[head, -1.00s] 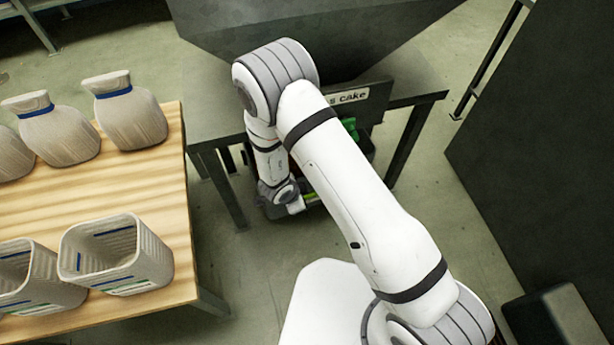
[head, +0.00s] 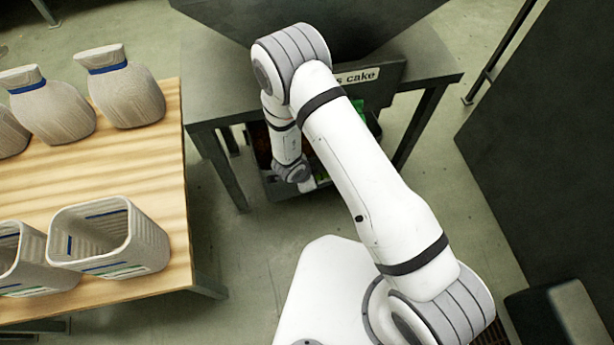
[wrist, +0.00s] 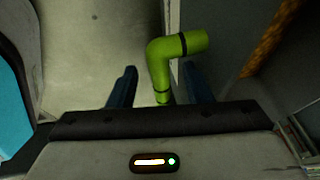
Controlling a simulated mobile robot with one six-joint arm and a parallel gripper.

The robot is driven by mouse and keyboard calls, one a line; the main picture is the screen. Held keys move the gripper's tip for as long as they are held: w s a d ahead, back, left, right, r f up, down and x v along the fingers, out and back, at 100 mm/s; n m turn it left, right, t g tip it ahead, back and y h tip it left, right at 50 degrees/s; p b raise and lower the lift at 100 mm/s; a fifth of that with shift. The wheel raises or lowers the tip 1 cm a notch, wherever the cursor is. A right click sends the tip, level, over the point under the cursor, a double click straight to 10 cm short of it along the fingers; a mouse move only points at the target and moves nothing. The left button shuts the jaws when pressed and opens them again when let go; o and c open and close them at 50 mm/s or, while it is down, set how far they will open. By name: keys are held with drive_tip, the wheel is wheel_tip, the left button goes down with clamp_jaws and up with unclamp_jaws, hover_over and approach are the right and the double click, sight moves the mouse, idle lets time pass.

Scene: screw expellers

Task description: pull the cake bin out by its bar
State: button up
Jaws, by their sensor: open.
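The cake bin (head: 272,188) is a dark open bin under the grey stand, below a sign (head: 357,76) whose visible part reads "s cake". Brown and green contents show in it, and my arm hides much of it. In the wrist view, the bin's grey wall (wrist: 222,28) is at the right. Its bar (wrist: 160,72) is bright green with a bend and dark bands. My gripper (wrist: 160,80) is open, with one dark finger on each side of the bar's lower part. I see gaps on both sides; whether a finger touches it I cannot tell.
A wooden table (head: 110,185) at the left carries several ribbed pale containers (head: 110,240). The grey stand's legs (head: 228,175) flank the bin. A large dark panel (head: 550,140) stands at the right.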

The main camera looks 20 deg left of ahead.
drive_tip(key=shift+x, duration=1.2)
drive_tip(key=shift+c, duration=0.3)
clamp_jaws()
